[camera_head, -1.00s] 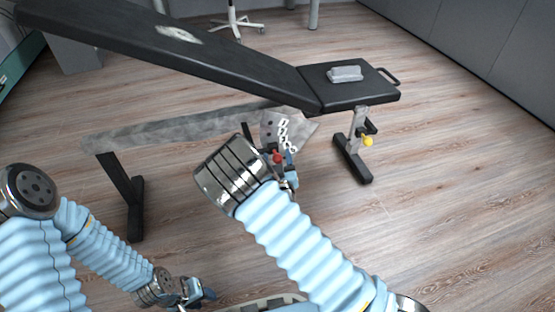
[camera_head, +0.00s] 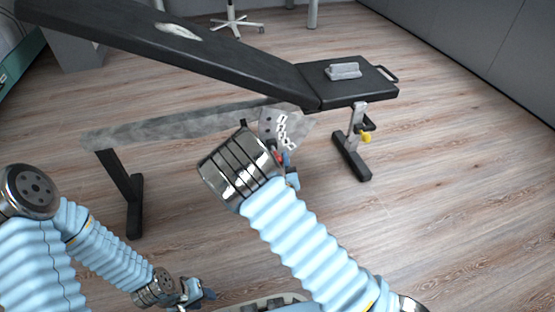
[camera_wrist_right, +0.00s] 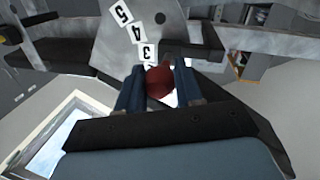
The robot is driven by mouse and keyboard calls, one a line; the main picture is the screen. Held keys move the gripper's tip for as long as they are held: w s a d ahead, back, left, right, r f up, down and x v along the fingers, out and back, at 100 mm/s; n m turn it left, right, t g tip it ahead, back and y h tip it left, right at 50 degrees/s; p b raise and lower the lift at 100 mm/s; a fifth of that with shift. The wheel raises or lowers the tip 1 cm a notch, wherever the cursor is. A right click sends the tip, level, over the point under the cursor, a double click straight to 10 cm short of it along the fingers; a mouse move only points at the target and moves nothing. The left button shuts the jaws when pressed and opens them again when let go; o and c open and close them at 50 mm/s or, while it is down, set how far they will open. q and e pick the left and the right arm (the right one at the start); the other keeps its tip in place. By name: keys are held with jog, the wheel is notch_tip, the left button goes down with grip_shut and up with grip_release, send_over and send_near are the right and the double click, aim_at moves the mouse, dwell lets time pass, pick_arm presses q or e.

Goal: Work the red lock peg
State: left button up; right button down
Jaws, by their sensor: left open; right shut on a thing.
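The red lock peg (camera_wrist_right: 159,82) shows as a round red knob between my right gripper's fingers in the right wrist view. My right gripper (camera_wrist_right: 160,88) is shut on it. In the head view a bit of the red peg (camera_head: 279,157) shows beside my right gripper (camera_head: 288,170), mostly hidden by my wrist. Just behind is the grey metal plate (camera_wrist_right: 180,35) with numbered white labels and holes, under the bench's hinge. Whether the peg's tip sits in a hole cannot be seen. My left gripper (camera_head: 200,294) is open and empty, low at the lower left.
The black weight bench (camera_head: 240,65) has a raised back pad and a flat seat (camera_head: 365,88) with a grey object (camera_head: 343,71) on it. A yellow knob (camera_head: 365,137) is on its front leg. Floor to the right is clear.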

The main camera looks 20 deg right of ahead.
jog(key=c, duration=0.8)
grip_release()
jog(key=s+p, duration=0.1)
jog(key=s, duration=0.3)
jog(key=s+a+p, duration=0.1)
jog(key=s, duration=0.4)
jog(key=s+a+p, duration=0.1)
jog(key=s+p, duration=0.1)
jog(key=s, duration=0.2)
jog(key=shift+s+a, duration=0.15)
jog(key=shift+s, duration=0.1)
